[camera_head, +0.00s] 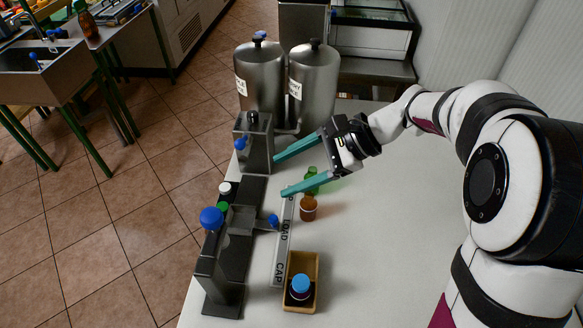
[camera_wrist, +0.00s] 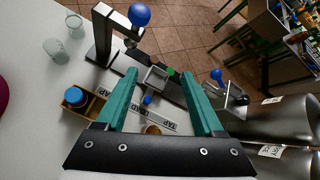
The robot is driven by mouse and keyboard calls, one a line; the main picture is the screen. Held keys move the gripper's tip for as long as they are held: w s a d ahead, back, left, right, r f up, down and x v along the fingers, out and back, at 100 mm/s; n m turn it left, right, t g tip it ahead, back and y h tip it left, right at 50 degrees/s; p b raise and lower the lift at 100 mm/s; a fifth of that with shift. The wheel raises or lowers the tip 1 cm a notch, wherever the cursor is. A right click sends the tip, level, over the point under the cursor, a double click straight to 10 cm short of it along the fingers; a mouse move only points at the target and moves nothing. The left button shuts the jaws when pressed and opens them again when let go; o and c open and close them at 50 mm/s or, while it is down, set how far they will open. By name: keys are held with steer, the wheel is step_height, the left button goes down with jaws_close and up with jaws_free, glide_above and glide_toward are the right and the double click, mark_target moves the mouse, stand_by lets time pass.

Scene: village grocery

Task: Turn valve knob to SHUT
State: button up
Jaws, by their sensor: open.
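No SHUT marking is readable, and I cannot tell for certain which blue knob is the valve knob. One blue knob (camera_head: 241,143) sits on the front of a grey metal box (camera_head: 258,155); the wrist view shows this knob (camera_wrist: 217,75) right of the fingers. A smaller blue knob (camera_head: 273,220) is on the low bench fixture, and shows in the wrist view (camera_wrist: 147,99) between the fingers. My gripper (camera_head: 281,175) is open and empty, its teal fingers pointing left above the label strip, apart from both knobs. In the wrist view my gripper (camera_wrist: 160,75) spans the fixture.
A post with a blue ball (camera_head: 211,218), a wooden tray (camera_head: 315,294) holding a blue-capped jar (camera_head: 300,287), and green and amber bottles (camera_head: 308,208) stand nearby. Two steel urns (camera_head: 312,85) stand behind. The right tabletop is clear.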

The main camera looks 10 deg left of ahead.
steer(key=w+a+f+m+t+y, duration=0.1)
steer(key=w+f+m+t+y, duration=0.15)
steer(key=w, duration=0.75)
steer(key=m+t+y, duration=0.4)
steer(key=m, duration=0.3)
glide_toward(257, 117)
steer(key=x, duration=1.1)
steer(key=shift+w+a, duration=0.2)
steer(key=shift+a, duration=0.05)
steer(key=shift+t, duration=0.25)
jaws_close()
